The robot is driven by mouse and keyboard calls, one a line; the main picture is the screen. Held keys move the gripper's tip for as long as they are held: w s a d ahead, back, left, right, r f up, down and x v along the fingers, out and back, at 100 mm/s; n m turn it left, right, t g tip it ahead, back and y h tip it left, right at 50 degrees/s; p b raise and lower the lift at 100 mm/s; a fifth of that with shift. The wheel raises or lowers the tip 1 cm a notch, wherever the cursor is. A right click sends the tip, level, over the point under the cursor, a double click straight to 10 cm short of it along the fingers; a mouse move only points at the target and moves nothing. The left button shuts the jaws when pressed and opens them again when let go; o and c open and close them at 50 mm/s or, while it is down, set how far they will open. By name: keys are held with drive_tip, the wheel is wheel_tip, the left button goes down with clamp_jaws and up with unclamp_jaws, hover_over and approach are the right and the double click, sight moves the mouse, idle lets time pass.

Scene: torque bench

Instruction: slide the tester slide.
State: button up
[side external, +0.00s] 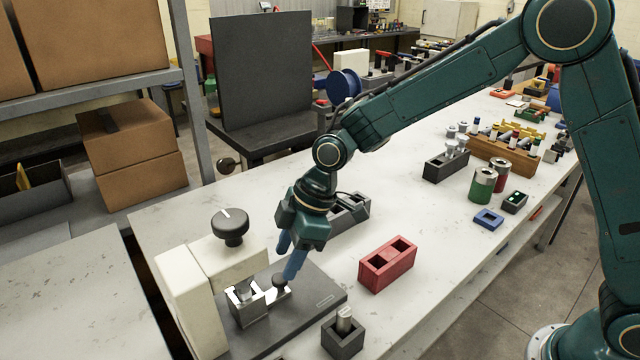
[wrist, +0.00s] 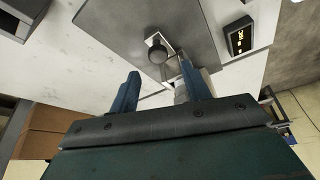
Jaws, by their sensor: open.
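The tester has a cream upright frame (side external: 190,300) with a black dial (side external: 230,226) on its top arm, standing on a dark grey base plate (side external: 318,300). The tester slide carries a small dark round knob (side external: 279,281) beside a grey block (side external: 249,308) with bright metal on top. My gripper (side external: 287,264) points down over the plate, its blue fingers open close to the knob. In the wrist view the knob (wrist: 157,52) lies just beyond and between my fingertips (wrist: 159,68). Contact with the knob cannot be told.
A red two-well block (side external: 387,264) and a dark holder with a metal peg (side external: 343,335) stand right of the plate. A dark block (side external: 350,212) stands behind my gripper. Green and red cans (side external: 483,186) and a blue square ring (side external: 488,219) stand farther right. Bench between is clear.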

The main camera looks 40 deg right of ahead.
drive_tip(key=v, duration=0.9)
drive_tip(key=shift+r, duration=0.1)
drive_tip(key=s+d+r+m+t+h, duration=0.2)
drive_tip(key=s+d+r+m, duration=0.5)
drive_tip(key=s+d, duration=0.4)
drive_tip(key=s+d+m+t+h, duration=0.1)
drive_tip(key=s+d+m, duration=0.5)
drive_tip(key=s, duration=0.8)
drive_tip(key=shift+d+r+m+t+h, duration=0.2)
drive_tip(key=shift+d+m+t+h, duration=0.3)
drive_tip(key=shift+d, duration=0.75)
